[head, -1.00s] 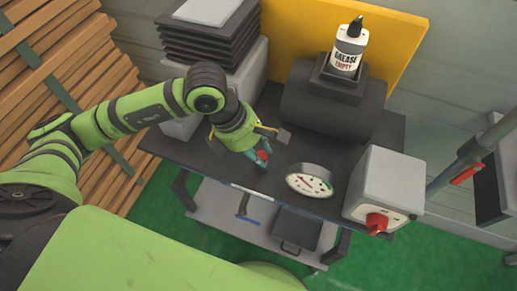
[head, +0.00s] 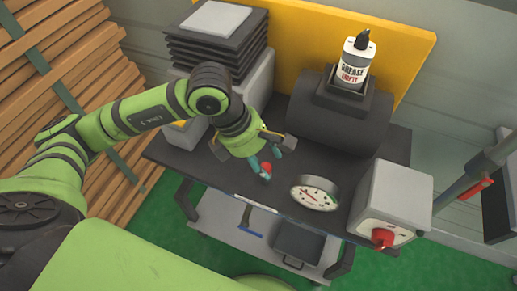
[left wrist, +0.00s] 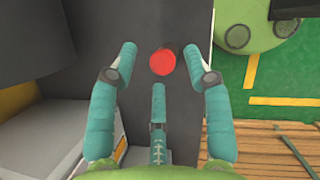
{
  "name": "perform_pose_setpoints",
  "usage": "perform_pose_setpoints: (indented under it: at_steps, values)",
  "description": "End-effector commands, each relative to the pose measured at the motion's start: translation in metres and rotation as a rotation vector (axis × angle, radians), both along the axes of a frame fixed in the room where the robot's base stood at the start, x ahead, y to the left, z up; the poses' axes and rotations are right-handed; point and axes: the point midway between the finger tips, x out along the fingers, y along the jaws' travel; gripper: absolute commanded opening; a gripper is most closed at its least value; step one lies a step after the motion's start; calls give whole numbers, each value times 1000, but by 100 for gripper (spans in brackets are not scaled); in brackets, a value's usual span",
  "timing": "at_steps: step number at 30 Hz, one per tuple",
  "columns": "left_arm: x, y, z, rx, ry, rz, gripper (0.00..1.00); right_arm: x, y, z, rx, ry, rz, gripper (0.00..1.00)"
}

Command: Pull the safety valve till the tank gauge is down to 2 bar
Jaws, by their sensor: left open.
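The safety valve appears as a small red round knob (head: 265,168) near the front edge of the dark cart top. In the left wrist view the red knob (left wrist: 162,62) sits between my teal fingertips, with a gap on either side. My left gripper (head: 267,162) is open, its fingers spread around the knob, and it also shows in the left wrist view (left wrist: 159,62). I cannot tell whether a finger touches it. The round white gauge (head: 315,193) stands to the right of the knob; its reading is too small to tell. My right gripper is out of view.
A black tank (head: 338,118) with a grease bottle (head: 355,62) on top stands behind the gauge. A grey box (head: 393,200) with a red switch (head: 382,238) is at the right. Stacked black trays (head: 218,40) are behind my arm. Wooden slats (head: 75,90) stand left.

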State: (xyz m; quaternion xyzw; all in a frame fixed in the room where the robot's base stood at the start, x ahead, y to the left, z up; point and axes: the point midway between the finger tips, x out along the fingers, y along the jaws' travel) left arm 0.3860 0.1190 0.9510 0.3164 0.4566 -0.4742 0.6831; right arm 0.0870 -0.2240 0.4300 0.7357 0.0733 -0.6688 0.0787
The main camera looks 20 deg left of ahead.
Motion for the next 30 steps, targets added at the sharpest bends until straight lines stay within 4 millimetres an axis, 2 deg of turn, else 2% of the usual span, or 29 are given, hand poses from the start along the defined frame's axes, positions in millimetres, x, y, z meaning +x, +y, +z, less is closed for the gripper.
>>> perform_pose_setpoints:
  at_steps: [5,13,18,23,30]
  values:
    - [-2,9,23,2,-7,1,50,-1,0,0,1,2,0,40]
    - [-10,30,77,1,-8,2,50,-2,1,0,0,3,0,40]
    - [-14,38,100,0,-5,1,50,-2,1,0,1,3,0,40]
    - [-15,42,109,0,-3,0,50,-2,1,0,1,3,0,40]
    - [-16,42,110,0,-2,0,50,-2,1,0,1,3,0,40]
